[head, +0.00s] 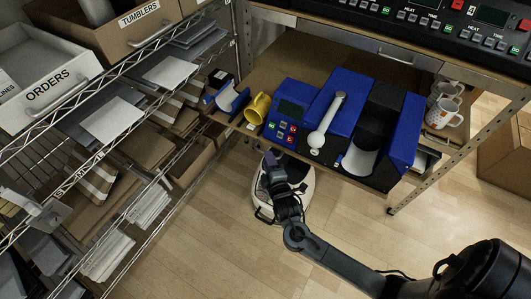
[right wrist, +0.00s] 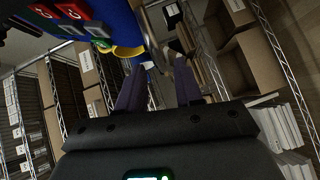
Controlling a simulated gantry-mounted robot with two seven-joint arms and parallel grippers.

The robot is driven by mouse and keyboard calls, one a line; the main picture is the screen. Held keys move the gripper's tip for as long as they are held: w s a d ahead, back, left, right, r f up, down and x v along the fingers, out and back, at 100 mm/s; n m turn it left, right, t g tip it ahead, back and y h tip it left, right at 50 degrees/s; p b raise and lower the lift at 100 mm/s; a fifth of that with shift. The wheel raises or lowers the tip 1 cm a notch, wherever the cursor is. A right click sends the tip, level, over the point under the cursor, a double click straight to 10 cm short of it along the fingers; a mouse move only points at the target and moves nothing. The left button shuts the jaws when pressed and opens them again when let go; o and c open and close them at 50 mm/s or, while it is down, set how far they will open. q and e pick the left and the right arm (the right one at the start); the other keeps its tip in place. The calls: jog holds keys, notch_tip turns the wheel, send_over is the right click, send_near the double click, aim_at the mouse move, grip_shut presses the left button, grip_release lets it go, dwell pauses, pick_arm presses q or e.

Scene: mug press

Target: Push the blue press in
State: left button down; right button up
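The blue press (head: 335,100) stands on the wooden table, with a control panel (head: 287,118) on its left and a grey lever with a white ball end (head: 317,139) on its front. To its right, a dark cradle with a white curved lining (head: 359,160) sits beside a blue side block (head: 407,133). My right gripper (head: 272,166) is below and in front of the table's front edge, apart from the press. In the right wrist view its two fingers (right wrist: 158,85) are spread with nothing held between them. The panel's coloured buttons (right wrist: 70,14) show at upper left there. My left gripper is not seen.
A yellow mug (head: 257,107) and a blue curved piece (head: 228,98) are left of the panel. Patterned mugs (head: 442,112) are at right. Wire shelves with boxes (head: 120,30) fill the left. A round white-rimmed object (head: 297,195) stands on the floor under my gripper.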

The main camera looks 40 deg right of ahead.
jog(key=shift+x, duration=2.2)
jog(key=shift+c, duration=0.3)
grip_shut()
